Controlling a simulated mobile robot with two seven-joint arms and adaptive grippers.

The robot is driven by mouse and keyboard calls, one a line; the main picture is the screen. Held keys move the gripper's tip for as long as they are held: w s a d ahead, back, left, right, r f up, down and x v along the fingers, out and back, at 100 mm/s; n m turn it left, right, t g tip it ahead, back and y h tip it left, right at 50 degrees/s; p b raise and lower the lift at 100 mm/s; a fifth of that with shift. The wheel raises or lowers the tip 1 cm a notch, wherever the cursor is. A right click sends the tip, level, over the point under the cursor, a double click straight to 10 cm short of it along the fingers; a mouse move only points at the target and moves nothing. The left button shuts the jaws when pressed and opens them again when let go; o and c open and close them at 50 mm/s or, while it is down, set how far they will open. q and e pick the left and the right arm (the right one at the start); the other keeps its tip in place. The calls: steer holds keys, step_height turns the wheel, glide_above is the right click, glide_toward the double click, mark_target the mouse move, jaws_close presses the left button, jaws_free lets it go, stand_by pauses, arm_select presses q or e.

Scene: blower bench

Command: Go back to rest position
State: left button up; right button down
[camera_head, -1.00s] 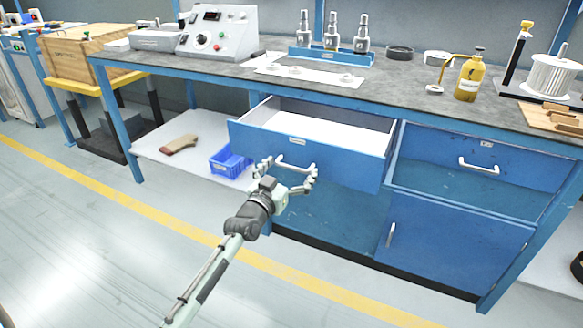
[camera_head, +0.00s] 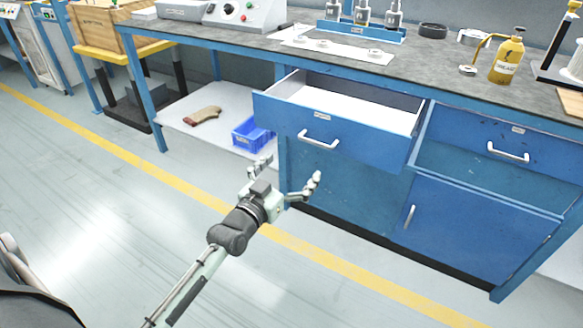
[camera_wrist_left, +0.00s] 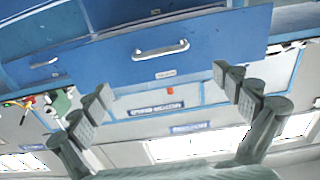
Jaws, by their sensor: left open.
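My left gripper (camera_head: 289,176) is open and empty, in front of the blue bench cabinet and below the pulled-out drawer. Its two fingers stand wide apart in the left wrist view (camera_wrist_left: 162,98). The blue drawer (camera_head: 335,140) is open, with a white inside and a silver handle (camera_head: 319,140). The gripper is apart from this handle. In the left wrist view, the drawer front (camera_wrist_left: 215,42) and its handle (camera_wrist_left: 161,50) show beyond the fingers. My right gripper is not in view.
A closed drawer (camera_head: 465,155) and a cabinet door (camera_head: 460,230) are at the right. A blue bin (camera_head: 250,136) and a brown object (camera_head: 203,116) lie on the low shelf. The grey benchtop (camera_head: 300,53) carries several items.

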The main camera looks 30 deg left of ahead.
arm_select(q)
steer(key=shift+s, duration=0.2)
steer(key=shift+f, duration=0.1)
steer(key=s+d+f+m+g, duration=0.25)
steer(key=s+f+g, duration=0.85)
steer(key=s+f, duration=0.75)
steer(key=s+a+f+n+g+y, duration=0.1)
steer(key=s+f+g+y, duration=0.1)
steer(key=s+f+g, duration=0.2)
steer(key=s+f, duration=0.1)
steer(key=s, duration=0.2)
steer(key=shift+s+p, duration=0.15)
steer(key=shift+p, duration=0.15)
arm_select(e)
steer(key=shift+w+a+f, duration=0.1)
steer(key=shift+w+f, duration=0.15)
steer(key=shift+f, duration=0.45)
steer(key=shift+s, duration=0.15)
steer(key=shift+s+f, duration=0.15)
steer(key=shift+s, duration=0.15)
